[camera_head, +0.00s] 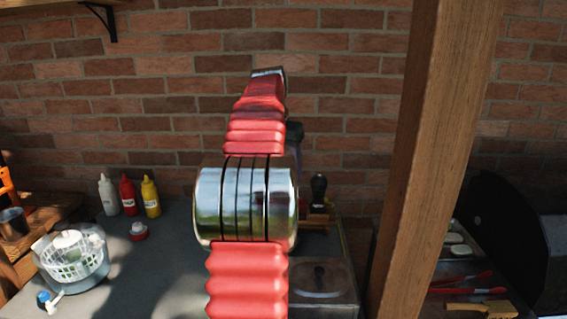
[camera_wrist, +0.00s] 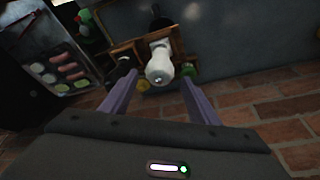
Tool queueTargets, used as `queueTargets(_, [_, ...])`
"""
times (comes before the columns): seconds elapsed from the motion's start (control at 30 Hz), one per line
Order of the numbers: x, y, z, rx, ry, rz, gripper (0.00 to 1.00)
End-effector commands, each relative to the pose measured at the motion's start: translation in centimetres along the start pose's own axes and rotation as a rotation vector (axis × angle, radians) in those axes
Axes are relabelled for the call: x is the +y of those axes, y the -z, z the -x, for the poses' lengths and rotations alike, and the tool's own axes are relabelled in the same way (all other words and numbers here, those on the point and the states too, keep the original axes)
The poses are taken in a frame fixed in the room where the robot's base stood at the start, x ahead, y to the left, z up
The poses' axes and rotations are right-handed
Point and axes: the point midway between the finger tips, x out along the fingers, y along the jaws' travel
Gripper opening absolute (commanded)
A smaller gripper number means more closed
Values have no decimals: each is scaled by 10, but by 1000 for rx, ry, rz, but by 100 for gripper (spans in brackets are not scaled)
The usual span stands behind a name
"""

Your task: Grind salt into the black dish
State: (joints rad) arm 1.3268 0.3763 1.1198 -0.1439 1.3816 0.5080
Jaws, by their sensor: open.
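In the wrist view a white, round-topped object (camera_wrist: 160,66), which looks like the salt mill, shows between the two purple fingers of my gripper (camera_wrist: 158,79). The fingers are apart, one on each side of it, and I cannot tell whether either touches it. A dark mill-like object (camera_head: 318,188) stands upright in a wooden holder (camera_head: 316,221) in the head view. I cannot make out the black dish in either view.
Three bottles, white (camera_head: 108,195), red (camera_head: 128,194) and yellow (camera_head: 150,196), stand at the back left of the counter (camera_head: 150,270). A bowl with a white basket (camera_head: 72,256) sits front left. A wooden post (camera_head: 430,150) rises on the right, before a grill (camera_head: 510,240).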

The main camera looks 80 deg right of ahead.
Motion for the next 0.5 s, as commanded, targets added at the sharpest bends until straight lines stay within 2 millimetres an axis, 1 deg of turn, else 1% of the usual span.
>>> queueTargets(0.5, [0,0,-29,0,0,1,55])
